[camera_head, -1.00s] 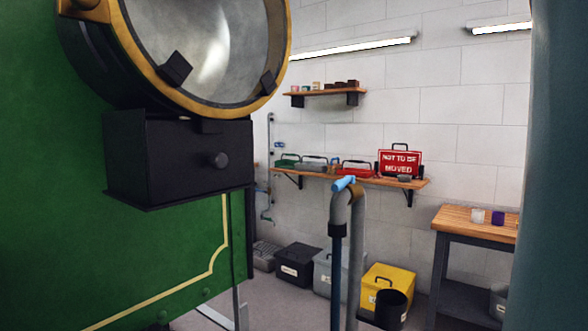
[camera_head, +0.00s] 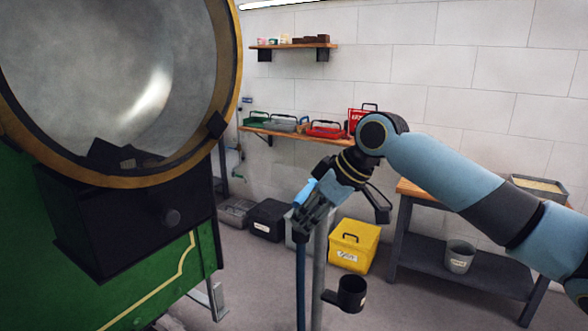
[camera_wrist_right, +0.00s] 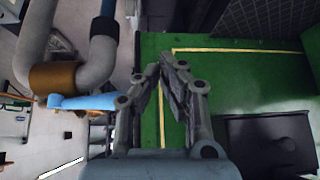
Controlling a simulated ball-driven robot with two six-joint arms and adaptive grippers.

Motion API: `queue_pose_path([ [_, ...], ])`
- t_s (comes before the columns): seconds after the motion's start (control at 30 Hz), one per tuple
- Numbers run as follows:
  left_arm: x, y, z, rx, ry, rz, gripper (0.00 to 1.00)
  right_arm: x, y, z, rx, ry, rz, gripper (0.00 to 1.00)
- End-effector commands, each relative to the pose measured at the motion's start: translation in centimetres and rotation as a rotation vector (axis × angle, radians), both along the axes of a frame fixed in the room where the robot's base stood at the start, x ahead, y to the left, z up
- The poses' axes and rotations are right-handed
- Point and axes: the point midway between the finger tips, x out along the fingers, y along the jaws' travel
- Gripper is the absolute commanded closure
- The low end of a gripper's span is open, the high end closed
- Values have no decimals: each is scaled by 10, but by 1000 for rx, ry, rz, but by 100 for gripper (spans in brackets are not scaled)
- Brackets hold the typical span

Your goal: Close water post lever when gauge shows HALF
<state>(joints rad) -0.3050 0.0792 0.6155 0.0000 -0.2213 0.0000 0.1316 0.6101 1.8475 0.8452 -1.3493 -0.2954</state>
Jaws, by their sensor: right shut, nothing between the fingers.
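The water post is a grey upright pipe with a bent top (camera_wrist_right: 90,65) and a brass collar (camera_wrist_right: 52,77). Its light blue lever (camera_head: 303,193) sits at the top, partly hidden by my right gripper (camera_head: 303,232). In the right wrist view, the lever (camera_wrist_right: 85,102) points from the collar toward my fingers. My right gripper (camera_wrist_right: 160,64) is shut and empty, with the lever beside its left finger; I cannot tell if they touch. A dark hose (camera_head: 300,285) hangs below. No gauge face is readable. My left gripper is not in view.
The green tram (camera_head: 130,290) with its large round lamp (camera_head: 120,70) and black box (camera_head: 135,220) stands close on the left. A yellow crate (camera_head: 354,245) and black cup (camera_head: 351,293) are near the post. A workbench (camera_head: 412,189) stands at right.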

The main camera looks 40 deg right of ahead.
Motion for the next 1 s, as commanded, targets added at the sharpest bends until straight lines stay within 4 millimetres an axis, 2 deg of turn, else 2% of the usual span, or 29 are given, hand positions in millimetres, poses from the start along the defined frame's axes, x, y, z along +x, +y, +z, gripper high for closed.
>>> queue_pose_path([
  [0.03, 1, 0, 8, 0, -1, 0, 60, 6, -2, 34, -7, -25, 36, 100],
  [0.1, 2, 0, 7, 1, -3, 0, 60, 20, -13, 59, 6, -53, 60, 100],
  [0.27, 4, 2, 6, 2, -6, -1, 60, 43, -34, 102, 41, -109, 78, 100],
  [0.37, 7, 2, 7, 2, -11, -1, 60, 51, -39, 116, 56, -128, 84, 100],
  [0.57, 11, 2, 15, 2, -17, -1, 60, 66, -28, 101, 65, -130, 86, 100],
  [0.9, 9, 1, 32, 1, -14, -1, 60, 107, -2, 48, 63, -130, 85, 100],
  [0.93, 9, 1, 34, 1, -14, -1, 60, 107, -3, 44, 59, -128, 83, 100],
  [1.0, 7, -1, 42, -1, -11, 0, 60, 94, -13, 44, 53, -127, 83, 100],
])
